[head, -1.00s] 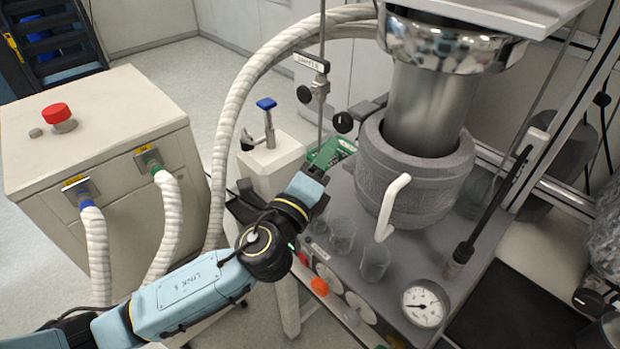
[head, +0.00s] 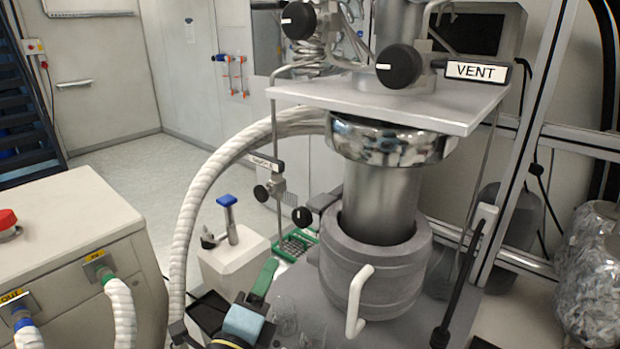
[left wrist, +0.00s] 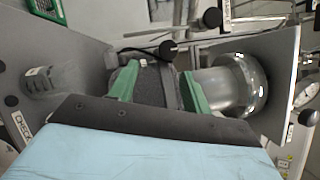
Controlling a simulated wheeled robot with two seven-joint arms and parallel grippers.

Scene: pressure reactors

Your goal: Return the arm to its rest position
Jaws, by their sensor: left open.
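My left gripper (left wrist: 157,88) shows in the left wrist view with its two green fingers spread apart and nothing between them. Beyond the fingers is the grey jacket of the reactor, with the shiny metal vessel (left wrist: 225,88) to its right. In the head view my left gripper (head: 264,277) is low in the picture, left of the reactor's grey jacket (head: 375,265) and its white handle (head: 357,300). Most of the left arm is below the picture's edge. My right gripper is not in view.
A white cabinet (head: 75,240) with hoses stands at the left. A pale ribbed hose (head: 192,205) arches behind the gripper. A white box (head: 230,262) with a blue-topped valve is nearby. Black knobs and a VENT label (head: 477,71) sit above the reactor. Glassware stands near the gripper.

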